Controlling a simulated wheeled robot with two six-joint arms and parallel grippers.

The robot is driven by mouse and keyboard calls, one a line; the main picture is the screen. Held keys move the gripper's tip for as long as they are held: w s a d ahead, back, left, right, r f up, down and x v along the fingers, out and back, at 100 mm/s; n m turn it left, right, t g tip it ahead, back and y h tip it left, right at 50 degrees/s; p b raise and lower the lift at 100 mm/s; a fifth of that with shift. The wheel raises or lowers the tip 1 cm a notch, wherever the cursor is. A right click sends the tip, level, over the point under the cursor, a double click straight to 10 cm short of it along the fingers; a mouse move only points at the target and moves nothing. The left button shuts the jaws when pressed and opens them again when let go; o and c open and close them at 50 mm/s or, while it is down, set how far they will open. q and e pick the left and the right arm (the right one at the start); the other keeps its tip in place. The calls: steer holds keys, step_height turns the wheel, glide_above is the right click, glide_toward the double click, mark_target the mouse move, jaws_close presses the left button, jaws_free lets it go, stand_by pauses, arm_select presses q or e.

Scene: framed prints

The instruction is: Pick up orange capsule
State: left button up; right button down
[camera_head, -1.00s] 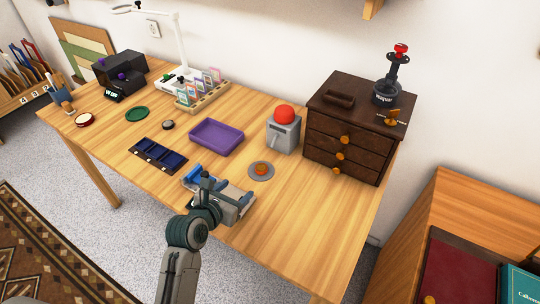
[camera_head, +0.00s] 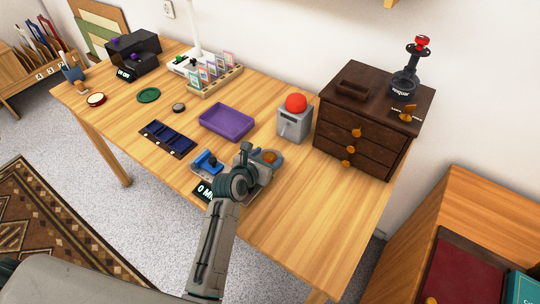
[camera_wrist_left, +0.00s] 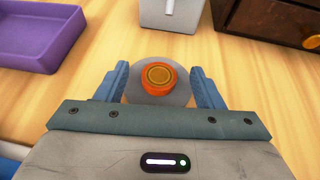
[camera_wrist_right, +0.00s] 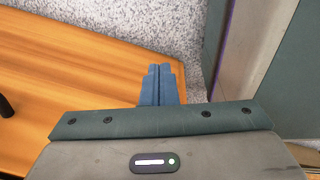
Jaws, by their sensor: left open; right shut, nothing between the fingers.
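The orange capsule (camera_wrist_left: 158,76) is a short round orange piece with a ringed gold-brown top. It sits on a grey disc (camera_wrist_left: 142,97) on the wooden table. In the head view the capsule (camera_head: 270,157) is partly covered by my left gripper (camera_head: 266,158). In the left wrist view my left gripper (camera_wrist_left: 159,72) is open, with one blue finger on each side of the capsule; gaps show between the fingers and the capsule. My right gripper (camera_wrist_right: 158,70) is shut and empty, away from the capsule, and is outside the head view.
A grey box with a red dome (camera_head: 295,104) and a dark drawer chest (camera_head: 362,130) stand behind the capsule. A purple tray (camera_head: 227,122) is to its left. A blue-handled object (camera_head: 207,160) stands left of my left wrist. Bare table lies to the right.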

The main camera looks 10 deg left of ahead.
arm_select(q)
steer(key=shift+w+d+f, duration=0.1)
steer(key=shift+w+f, duration=0.1)
steer(key=shift+w, duration=0.15)
steer(key=shift+c, duration=0.4)
steer(key=c, duration=1)
steer(key=shift+r, duration=0.2)
